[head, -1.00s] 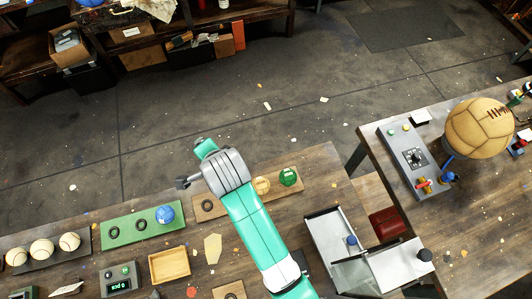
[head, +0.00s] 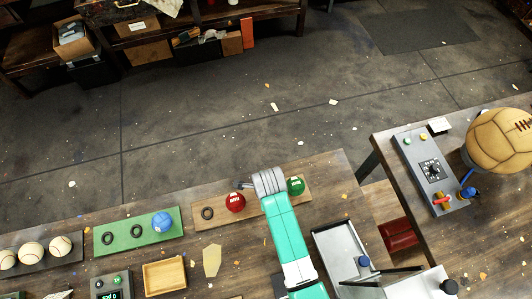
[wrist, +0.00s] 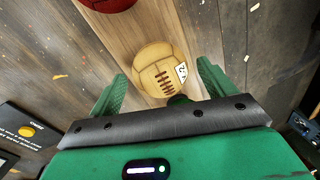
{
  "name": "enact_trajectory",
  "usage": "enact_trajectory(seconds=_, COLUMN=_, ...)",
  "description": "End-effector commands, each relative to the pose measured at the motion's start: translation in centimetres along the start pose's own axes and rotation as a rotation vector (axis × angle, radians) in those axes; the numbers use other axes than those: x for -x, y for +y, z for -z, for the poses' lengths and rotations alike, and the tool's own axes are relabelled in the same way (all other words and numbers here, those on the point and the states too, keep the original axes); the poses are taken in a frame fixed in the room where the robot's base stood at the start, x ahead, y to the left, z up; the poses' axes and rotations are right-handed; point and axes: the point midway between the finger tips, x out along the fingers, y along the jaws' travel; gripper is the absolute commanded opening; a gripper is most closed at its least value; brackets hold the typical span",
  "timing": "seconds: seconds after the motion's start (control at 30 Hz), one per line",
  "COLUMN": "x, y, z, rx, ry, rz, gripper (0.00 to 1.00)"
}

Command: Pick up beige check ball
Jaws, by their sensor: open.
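The beige ball (wrist: 158,70) shows in the wrist view, with dark lacing and a small white label whose mark is hard to read. It sits on a brown board, ahead of and roughly between the two green fingers of my gripper (wrist: 162,80). The fingers are apart and the ball is not gripped. In the head view my gripper (head: 268,182) is over the same board (head: 218,220), between the red ball and the green ball, and hides the beige ball.
The red ball (head: 235,202) and green ball (head: 296,186) flank my gripper closely. A blue ball (head: 163,222) sits on a green board to the left, with several white balls (head: 60,246) beyond. A metal tray (head: 345,250) stands at the right.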

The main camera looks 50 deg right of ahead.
Motion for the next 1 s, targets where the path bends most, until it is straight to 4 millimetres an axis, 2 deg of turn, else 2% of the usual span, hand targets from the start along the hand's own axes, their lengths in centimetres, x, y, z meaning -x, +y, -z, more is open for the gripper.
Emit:
enact_trajectory(seconds=0.1, x=-1.3, y=0.0, z=0.0, rx=0.0, ry=-0.001, rz=0.001, gripper=0.82)
enact_trajectory(seconds=0.33, x=-1.4, y=-0.1, z=0.0, rx=0.001, ry=-0.001, rz=0.002, gripper=0.82)
enact_trajectory(seconds=0.5, x=-1.4, y=-0.1, z=0.0, rx=0.001, ry=-0.001, rz=0.002, gripper=0.49)
enact_trajectory(seconds=0.6, x=-1.4, y=-0.1, z=-0.1, rx=0.001, ry=-0.001, rz=0.002, gripper=0.33)
enact_trajectory(seconds=0.87, x=-1.2, y=-0.1, z=-0.1, rx=0.001, ry=-0.001, rz=0.003, gripper=0.33)
enact_trajectory(seconds=1.0, x=-0.1, y=-0.3, z=-0.1, rx=0.002, ry=-0.001, rz=0.003, gripper=0.33)
